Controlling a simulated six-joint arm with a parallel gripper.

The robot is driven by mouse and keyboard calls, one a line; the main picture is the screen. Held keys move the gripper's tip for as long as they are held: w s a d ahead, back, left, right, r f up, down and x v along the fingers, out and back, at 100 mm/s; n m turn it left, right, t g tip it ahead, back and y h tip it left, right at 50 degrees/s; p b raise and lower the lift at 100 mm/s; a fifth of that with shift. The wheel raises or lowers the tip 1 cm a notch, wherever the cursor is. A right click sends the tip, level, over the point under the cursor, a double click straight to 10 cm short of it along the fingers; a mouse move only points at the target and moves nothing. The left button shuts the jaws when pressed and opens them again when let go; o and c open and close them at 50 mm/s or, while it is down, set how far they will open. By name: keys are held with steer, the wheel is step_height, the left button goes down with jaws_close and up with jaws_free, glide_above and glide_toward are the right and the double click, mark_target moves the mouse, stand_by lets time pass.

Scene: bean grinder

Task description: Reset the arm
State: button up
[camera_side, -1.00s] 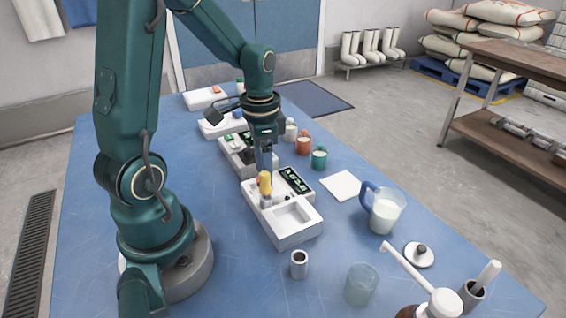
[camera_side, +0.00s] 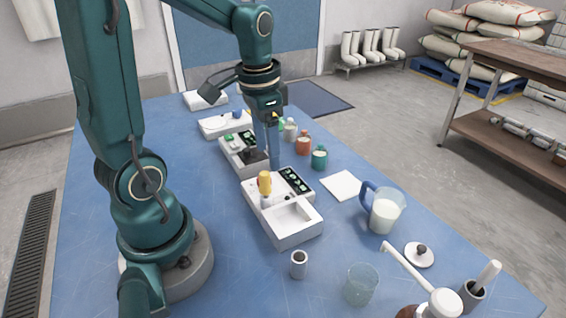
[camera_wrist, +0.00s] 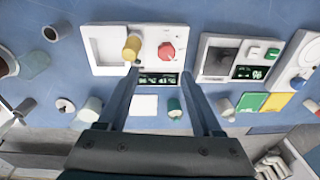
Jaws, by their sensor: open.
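My gripper (camera_side: 260,166) is open and empty, pointing down above the far end of the white device (camera_side: 283,237). The device carries a yellow knob (camera_side: 265,184), a dark display with green digits (camera_side: 296,180) and a square recess (camera_side: 293,217). In the wrist view my two fingers (camera_wrist: 160,74) are spread apart, with the yellow knob (camera_wrist: 132,47), a red knob (camera_wrist: 167,50) and the display (camera_wrist: 158,79) beyond or between them. Nothing is between the fingertips. The red knob cannot be made out in the side view.
A second white device (camera_side: 244,153) stands just behind. Small jars (camera_side: 319,157), a white square (camera_side: 342,185), a milk jug (camera_side: 382,210), a metal cup (camera_side: 299,264) and a glass (camera_side: 361,285) stand on the blue table (camera_side: 225,275). The space above them is free.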

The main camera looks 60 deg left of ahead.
steer(key=s+d+r+t, duration=0.4)
steer(key=s+d+r, duration=0.1)
steer(key=d, duration=0.4)
steer(key=shift+s+d+n+t, duration=0.3)
steer(key=shift+s+d+t, duration=0.1)
steer(key=shift+s, duration=0.05)
